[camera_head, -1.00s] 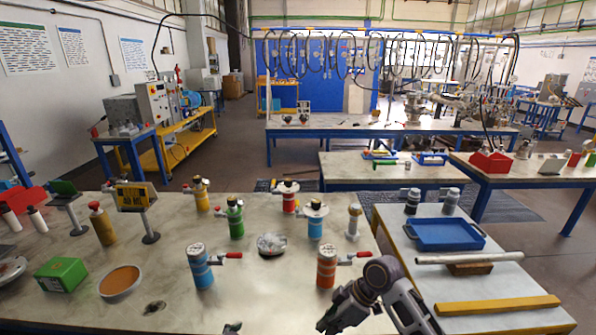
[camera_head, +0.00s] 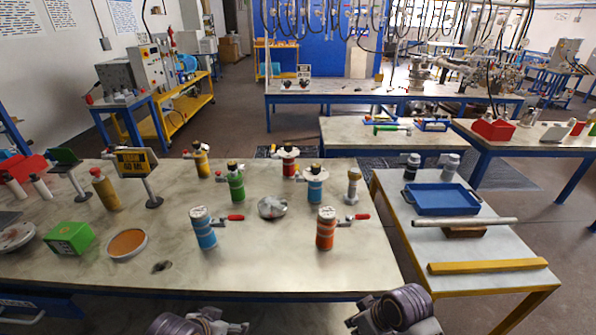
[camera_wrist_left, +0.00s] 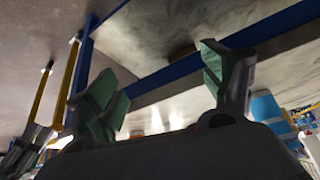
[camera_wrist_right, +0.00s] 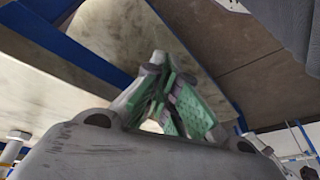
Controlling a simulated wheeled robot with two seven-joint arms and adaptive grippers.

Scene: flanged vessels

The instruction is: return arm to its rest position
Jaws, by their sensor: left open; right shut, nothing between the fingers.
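My left gripper (camera_wrist_left: 158,98) shows in the left wrist view with its two green-padded fingers spread wide and nothing between them. My right gripper (camera_wrist_right: 170,105) shows in the right wrist view with its green-padded fingers together and empty. In the head view, parts of both my arms show at the bottom edge, in front of the worktable (camera_head: 330,270). Neither gripper's fingertips can be made out clearly there. Neither arm touches the objects standing on the table.
On the worktable stand a blue vessel (camera_head: 203,232), an orange vessel (camera_head: 326,232), a green vessel (camera_head: 236,185), a metal dish (camera_head: 271,207) and several others. A side table at right holds a blue tray (camera_head: 442,201) and a yellow bar (camera_head: 487,266).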

